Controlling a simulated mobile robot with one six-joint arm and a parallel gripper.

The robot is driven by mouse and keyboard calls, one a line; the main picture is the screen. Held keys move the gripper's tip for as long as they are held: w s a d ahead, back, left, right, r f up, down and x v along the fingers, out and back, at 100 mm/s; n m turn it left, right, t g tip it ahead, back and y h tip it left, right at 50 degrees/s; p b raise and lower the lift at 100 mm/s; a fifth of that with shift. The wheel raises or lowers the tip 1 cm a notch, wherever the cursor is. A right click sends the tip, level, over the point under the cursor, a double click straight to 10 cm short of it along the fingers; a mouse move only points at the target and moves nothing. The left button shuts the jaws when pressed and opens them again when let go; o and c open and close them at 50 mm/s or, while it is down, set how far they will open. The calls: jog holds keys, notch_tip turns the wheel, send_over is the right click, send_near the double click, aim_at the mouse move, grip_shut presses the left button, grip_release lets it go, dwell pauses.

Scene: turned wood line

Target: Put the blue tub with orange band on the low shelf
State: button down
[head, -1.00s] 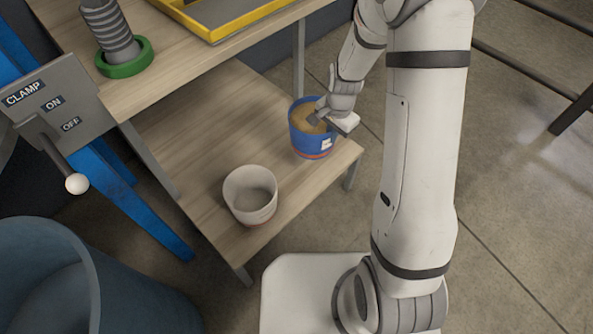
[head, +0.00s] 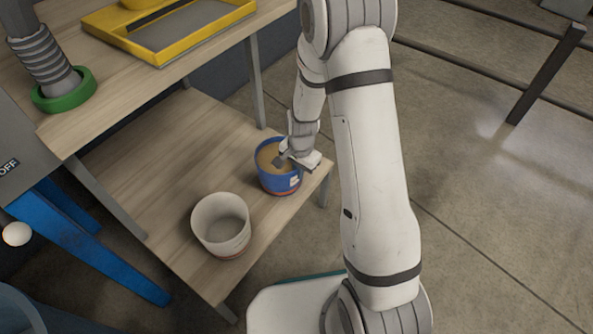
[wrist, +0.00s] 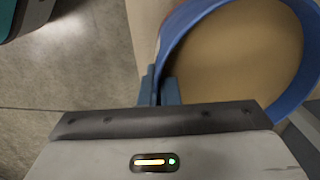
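The blue tub with an orange band (head: 277,181) is upright on the right front part of the low shelf (head: 172,217), and its inside looks tan. My gripper (head: 284,160) is at the tub's right rim. In the wrist view, the two fingers (wrist: 161,90) sit on either side of the blue tub's rim (wrist: 178,38), closed on its wall. The tub's base appears to rest on the shelf, though a small gap cannot be ruled out.
A white tub (head: 221,224) stands on the low shelf to the left of the blue one. Above is a tabletop with a yellow tray (head: 168,50) and a green ring with a grey coil (head: 63,90). A blue bin (head: 18,312) is at lower left.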

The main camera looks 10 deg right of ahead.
jog(key=c, duration=1.7)
grip_release()
jog(key=s+d+r+n+p, duration=0.1)
jog(key=s+r+n+p, duration=0.2)
jog(key=r, duration=0.9)
jog(key=s+d+r+n+p, duration=0.1)
jog(key=s+d+r+p, duration=0.3)
jog(key=r, duration=0.7)
jog(key=s+r+n, duration=0.1)
jog(key=s+r, duration=0.1)
jog(key=s, duration=0.2)
jog(key=s+r+n+b, duration=0.1)
jog(key=s+r+n, duration=0.1)
jog(key=s+r, duration=0.1)
jog(key=s+r+n, duration=0.2)
jog(key=s, duration=0.3)
jog(key=shift+s+r+t, duration=0.3)
jog(key=shift+r+t, duration=0.05)
jog(key=shift+t, duration=0.05)
